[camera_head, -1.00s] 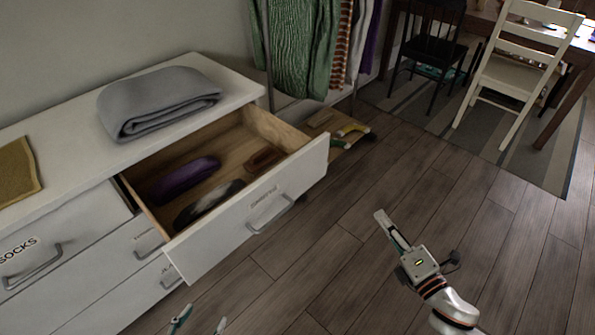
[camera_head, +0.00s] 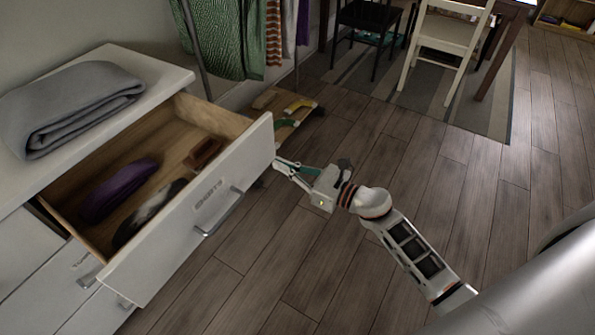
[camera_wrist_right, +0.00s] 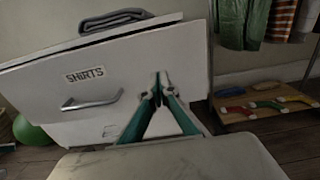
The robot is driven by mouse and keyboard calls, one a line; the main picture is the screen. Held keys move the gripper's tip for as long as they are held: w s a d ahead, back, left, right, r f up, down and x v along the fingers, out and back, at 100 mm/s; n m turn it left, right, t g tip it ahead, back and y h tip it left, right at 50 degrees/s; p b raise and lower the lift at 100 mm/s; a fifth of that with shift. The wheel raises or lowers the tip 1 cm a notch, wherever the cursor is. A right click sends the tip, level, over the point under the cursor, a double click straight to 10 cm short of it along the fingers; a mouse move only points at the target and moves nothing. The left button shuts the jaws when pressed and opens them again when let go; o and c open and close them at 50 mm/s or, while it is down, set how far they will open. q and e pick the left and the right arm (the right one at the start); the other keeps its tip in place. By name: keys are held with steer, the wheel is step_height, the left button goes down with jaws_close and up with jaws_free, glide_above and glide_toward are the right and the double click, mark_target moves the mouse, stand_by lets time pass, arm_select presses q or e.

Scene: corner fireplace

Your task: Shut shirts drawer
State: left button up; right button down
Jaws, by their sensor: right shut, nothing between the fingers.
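The shirts drawer (camera_head: 176,232) is the top drawer of the white dresser and stands pulled well out. Its label reads SHIRTS in the right wrist view, where the drawer front (camera_wrist_right: 125,78) faces me with its handle (camera_wrist_right: 90,102) at the left. Inside lie a purple item (camera_head: 118,189), a dark and grey item (camera_head: 150,212) and a brown item (camera_head: 202,153). My right gripper (camera_head: 279,162) is shut and empty, its tips at the right end of the drawer front. I cannot tell whether they touch it. My left gripper is out of view.
A folded grey blanket (camera_head: 68,105) lies on the dresser top. A white chair (camera_head: 447,45) and a dark chair (camera_head: 370,28) stand at the back. The wooden floor at right is mostly clear.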

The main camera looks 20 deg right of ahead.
mark_target(254, 152)
steer(key=x, duration=0.5)
steer(key=shift+w+a, duration=0.45)
steer(key=shift+w, duration=0.1)
